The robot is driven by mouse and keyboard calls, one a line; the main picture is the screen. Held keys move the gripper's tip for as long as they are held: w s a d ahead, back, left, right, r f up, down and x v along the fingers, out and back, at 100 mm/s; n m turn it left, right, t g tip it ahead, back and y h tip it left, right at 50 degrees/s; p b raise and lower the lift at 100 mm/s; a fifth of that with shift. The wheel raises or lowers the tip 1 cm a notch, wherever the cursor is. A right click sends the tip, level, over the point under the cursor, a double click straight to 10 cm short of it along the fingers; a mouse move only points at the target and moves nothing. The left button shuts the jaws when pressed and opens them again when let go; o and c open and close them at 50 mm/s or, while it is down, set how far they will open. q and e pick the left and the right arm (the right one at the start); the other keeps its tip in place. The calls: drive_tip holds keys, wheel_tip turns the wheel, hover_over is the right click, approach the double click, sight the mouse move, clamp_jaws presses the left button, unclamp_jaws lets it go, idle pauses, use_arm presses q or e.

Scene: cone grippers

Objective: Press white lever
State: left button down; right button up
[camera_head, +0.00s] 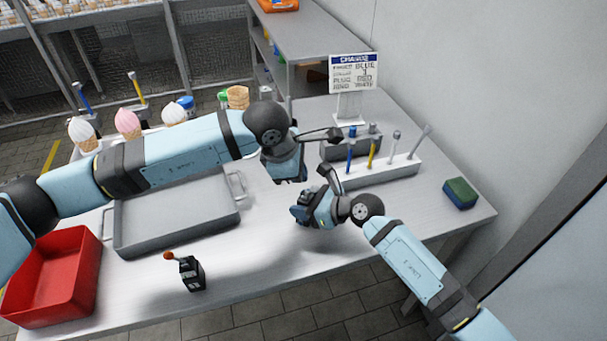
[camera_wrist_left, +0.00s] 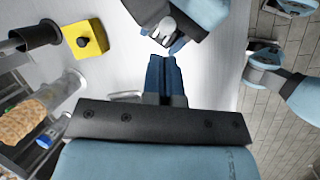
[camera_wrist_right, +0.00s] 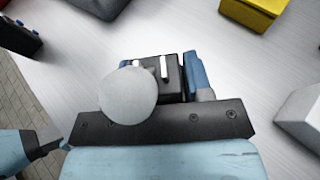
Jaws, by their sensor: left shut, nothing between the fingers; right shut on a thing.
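A small black box (camera_wrist_right: 150,75) with white marks and a pale round knob (camera_wrist_right: 128,95) is held in my right gripper (camera_wrist_right: 188,75), seen in the right wrist view. The knob also shows in the left wrist view (camera_wrist_left: 165,32). My right gripper sits over the middle of the table (camera_head: 298,212) in the head view, where the box is mostly hidden. My left gripper (camera_wrist_left: 161,60) is shut and empty, its blue fingertips pointing at the knob. I cannot tell whether they touch it. In the head view the left gripper (camera_head: 290,176) is just beyond the right one.
A similar black box (camera_head: 192,275) with an orange knob stands at the front. A grey tray (camera_head: 180,230) and red bin (camera_head: 60,275) are left. A yellow box (camera_wrist_left: 100,35) with a black button and a rack (camera_head: 385,172) with coloured-handled tools are nearby.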

use_arm(q)
drive_tip(key=a+v, duration=0.1)
drive_tip(key=v, duration=1)
drive_tip(key=shift+s+r, duration=0.2)
drive_tip(key=shift+a, duration=0.1)
use_arm(e)
drive_tip(key=o, duration=1)
drive_tip(key=shift+o, duration=0.2)
